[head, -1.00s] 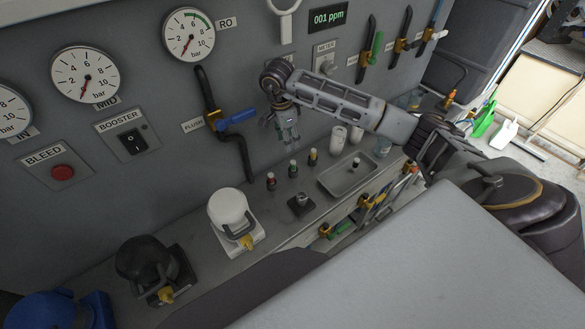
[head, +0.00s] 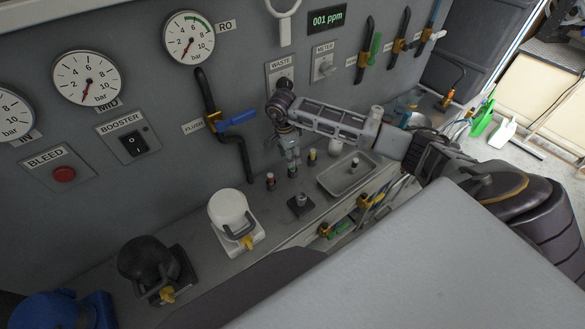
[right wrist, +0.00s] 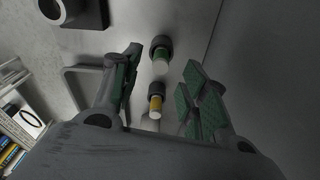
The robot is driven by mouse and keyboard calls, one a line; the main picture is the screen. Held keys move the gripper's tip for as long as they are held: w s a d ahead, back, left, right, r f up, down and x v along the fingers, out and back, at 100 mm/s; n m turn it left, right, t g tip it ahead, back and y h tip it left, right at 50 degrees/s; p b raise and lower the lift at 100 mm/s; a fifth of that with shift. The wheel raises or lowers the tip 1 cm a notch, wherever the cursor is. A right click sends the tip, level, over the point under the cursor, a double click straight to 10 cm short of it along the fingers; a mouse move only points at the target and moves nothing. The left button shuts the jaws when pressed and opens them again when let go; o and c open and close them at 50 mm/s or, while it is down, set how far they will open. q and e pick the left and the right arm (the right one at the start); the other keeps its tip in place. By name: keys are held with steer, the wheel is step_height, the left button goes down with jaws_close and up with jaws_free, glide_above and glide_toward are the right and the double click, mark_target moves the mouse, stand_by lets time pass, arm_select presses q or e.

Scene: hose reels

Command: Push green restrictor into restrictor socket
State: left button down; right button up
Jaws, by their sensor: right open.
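The green restrictor (head: 292,171) stands upright on the grey bench, between the red restrictor (head: 270,181) and the yellow restrictor (head: 312,157). My right gripper (head: 291,158) points down just above it, open. In the right wrist view the green restrictor (right wrist: 160,52) shows between the spread fingertips of my right gripper (right wrist: 163,62), with gaps on both sides. The yellow restrictor (right wrist: 155,105) shows closer to the palm. The restrictor socket (head: 299,200), a metal fitting on a dark square base, is nearer the bench's front edge; nothing sits in it. My left gripper is out of view.
A metal tray (head: 332,188) to the right holds a dark-topped restrictor (head: 355,163). A white-lidded housing (head: 233,215) stands left of the socket. The black pipe with blue valve handle (head: 237,117) runs down the panel behind. The bench around the socket is clear.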

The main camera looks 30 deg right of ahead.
steer(key=shift+d+f+p, duration=0.25)
steer(key=shift+f+p, duration=0.05)
steer(key=shift+f, duration=1)
steer(key=shift+d+f+p, duration=0.2)
steer(key=shift+f+p, duration=0.1)
steer(key=shift+f, duration=0.95)
jaws_close()
